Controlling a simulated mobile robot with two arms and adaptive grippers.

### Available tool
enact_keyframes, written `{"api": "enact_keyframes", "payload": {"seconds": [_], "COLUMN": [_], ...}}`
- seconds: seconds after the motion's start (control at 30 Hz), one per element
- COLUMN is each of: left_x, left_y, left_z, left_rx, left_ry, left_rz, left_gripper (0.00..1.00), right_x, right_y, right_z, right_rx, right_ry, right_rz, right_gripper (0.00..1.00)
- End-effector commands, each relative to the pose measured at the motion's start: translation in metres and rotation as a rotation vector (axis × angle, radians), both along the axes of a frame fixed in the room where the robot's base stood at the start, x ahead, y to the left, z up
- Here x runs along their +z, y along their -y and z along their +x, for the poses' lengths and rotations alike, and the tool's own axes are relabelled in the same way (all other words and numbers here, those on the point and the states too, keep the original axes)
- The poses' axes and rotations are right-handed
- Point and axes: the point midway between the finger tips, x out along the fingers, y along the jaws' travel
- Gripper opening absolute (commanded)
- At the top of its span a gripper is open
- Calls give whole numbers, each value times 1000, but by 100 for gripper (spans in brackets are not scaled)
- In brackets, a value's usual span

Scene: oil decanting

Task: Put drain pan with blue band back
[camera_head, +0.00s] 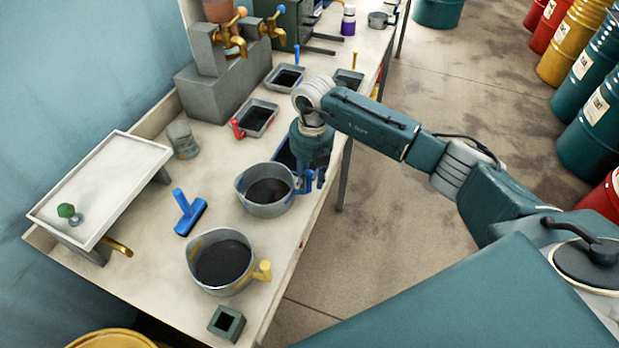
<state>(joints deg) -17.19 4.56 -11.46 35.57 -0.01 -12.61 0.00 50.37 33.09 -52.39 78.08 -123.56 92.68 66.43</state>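A round grey pan (249,205) with a dark inside and a blue handle (303,184) stands near the table's right edge. No separate blue band is clear on it. My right gripper (314,180) points down at its handle side, with the fingers at or touching the blue handle. The gripper body covers part of this area, and whether the fingers are closed is unclear. A second round pan (203,283) with a yellow handle (262,271) stands nearer. My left gripper is out of view.
A dark blue tray (285,155) is partly hidden behind my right gripper. A blue squeegee (188,213), a small green square block (226,323), a white stand (100,187) and a red-handled rectangular pan (257,118) are nearby. Taps on a grey block (215,90) stand farther back.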

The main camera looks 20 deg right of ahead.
Motion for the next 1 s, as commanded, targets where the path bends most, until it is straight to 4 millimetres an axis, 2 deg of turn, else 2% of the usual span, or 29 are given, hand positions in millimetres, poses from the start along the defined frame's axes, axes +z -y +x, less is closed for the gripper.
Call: {"api": "enact_keyframes", "payload": {"seconds": [0.17, 0.27, 0.7, 0.8, 1.0], "left_x": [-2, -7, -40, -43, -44], "left_y": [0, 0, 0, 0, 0], "left_z": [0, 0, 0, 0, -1], "left_rx": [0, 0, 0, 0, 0], "left_ry": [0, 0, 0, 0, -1], "left_rz": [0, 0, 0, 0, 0], "left_gripper": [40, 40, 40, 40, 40], "right_x": [3, 12, 98, 110, 121], "right_y": [0, 1, 3, 4, 4], "right_z": [1, 1, -1, -1, -3], "right_rx": [0, -1, 1, 0, -1], "right_ry": [3, 4, 4, 3, 0], "right_rz": [1, 0, -1, -1, 0], "right_gripper": [31, 31, 31, 31, 31]}}
